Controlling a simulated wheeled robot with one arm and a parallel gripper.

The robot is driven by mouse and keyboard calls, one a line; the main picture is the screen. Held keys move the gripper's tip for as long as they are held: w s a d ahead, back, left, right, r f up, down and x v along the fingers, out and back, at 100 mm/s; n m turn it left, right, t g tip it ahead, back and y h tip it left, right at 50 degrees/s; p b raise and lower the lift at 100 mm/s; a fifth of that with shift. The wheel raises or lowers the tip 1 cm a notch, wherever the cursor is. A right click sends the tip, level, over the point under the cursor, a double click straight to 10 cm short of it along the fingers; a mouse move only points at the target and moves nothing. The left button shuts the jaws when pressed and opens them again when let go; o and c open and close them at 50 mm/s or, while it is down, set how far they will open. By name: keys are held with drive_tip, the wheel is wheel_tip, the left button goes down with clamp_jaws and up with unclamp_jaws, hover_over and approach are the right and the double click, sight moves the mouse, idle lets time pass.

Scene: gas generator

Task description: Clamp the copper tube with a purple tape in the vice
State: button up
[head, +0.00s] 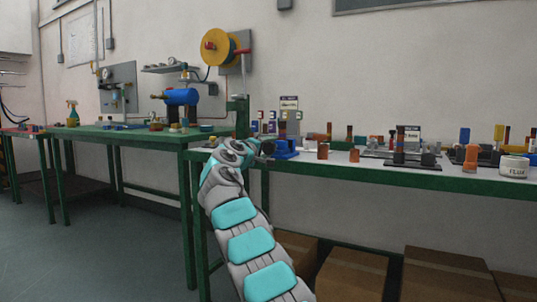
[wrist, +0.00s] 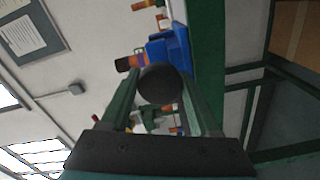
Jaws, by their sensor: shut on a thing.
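The blue vice (head: 286,150) stands at the near left end of the white-topped bench. In the wrist view its blue body (wrist: 172,52) lies just beyond my fingertips. A brown-orange tube with darker bands (wrist: 130,62) sticks out from the vice's upper side; a purple band cannot be made out for sure. My gripper (head: 264,149) is beside the vice. In the wrist view its green fingers (wrist: 160,92) are shut on a dark round knob (wrist: 160,83), which looks like the vice's handle end. The knob hides part of the vice.
Several short copper pieces, such as one (head: 323,151), and a dark rack (head: 402,158) stand along the bench to the right. A white tub (head: 513,168) is at the far right. Cardboard boxes (head: 352,275) sit below. A green bench (head: 130,136) is at left.

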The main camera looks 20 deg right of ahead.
drive_tip(key=shift+f+m, duration=0.25)
drive_tip(key=shift+m, duration=0.75)
drive_tip(key=shift+w+m, duration=0.1)
drive_tip(key=shift+m, duration=0.8)
drive_tip(key=m, duration=0.2)
drive_tip(key=m+p, duration=0.1)
drive_tip(key=m, duration=0.1)
drive_tip(key=shift+r+m, duration=0.2)
drive_tip(key=shift+m, duration=0.1)
drive_tip(key=m+p, duration=0.3)
drive_tip(key=shift+r+m, duration=0.15)
drive_tip(key=shift+m, duration=0.15)
drive_tip(key=m+p, duration=0.2)
drive_tip(key=shift+m, duration=0.3)
drive_tip(key=shift+m+p, duration=1.15)
drive_tip(key=shift+m, duration=0.25)
